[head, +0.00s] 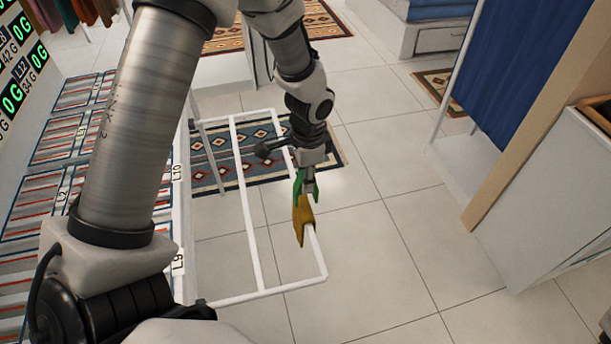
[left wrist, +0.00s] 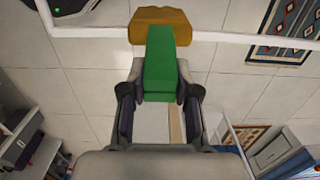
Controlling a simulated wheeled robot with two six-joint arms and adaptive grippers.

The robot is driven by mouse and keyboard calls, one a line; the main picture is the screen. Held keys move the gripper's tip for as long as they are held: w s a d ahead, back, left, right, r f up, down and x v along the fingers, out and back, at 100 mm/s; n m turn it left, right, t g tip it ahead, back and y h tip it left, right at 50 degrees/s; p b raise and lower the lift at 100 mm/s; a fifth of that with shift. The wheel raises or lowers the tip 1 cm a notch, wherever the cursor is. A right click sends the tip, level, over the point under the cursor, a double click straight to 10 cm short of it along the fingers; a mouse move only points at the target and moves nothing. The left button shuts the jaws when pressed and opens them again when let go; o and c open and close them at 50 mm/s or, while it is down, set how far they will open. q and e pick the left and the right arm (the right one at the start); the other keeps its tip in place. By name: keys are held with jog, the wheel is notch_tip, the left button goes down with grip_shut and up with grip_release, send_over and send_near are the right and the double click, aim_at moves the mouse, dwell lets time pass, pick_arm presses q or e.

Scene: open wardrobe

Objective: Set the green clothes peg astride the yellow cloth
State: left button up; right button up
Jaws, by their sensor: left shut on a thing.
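The yellow cloth (head: 302,220) hangs over the white rail at the right side of a white rack. It also shows at the top of the left wrist view (left wrist: 160,18). My left gripper (head: 308,186) points down just above the cloth and is shut on the green clothes peg (left wrist: 160,65). In the head view the peg (head: 298,188) is partly hidden by the fingers. The peg's far end meets or overlaps the cloth's near edge in the left wrist view. I cannot tell whether its jaws are around the cloth. My right gripper is not in view.
The white rack (head: 262,297) has several thin bars over the tiled floor. Striped panels with labels such as L9 and L10 (head: 85,150) lie at the left. A patterned rug (head: 215,160) lies beneath. A white cabinet (head: 550,195) and blue curtain (head: 515,75) stand at the right.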

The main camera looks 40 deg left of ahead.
pick_arm(q)
notch_tip(320, 180, down, 3)
jog(key=shift+s+a+r+b, duration=0.1)
jog(key=shift+a+b, duration=0.05)
jog(key=shift+b, duration=0.4)
jog(key=shift+f+b, duration=0.7)
jog(key=shift+f, duration=0.65)
jog(key=o, duration=1)
jog(key=r, duration=1.2)
jog(key=shift+w+d, duration=0.2)
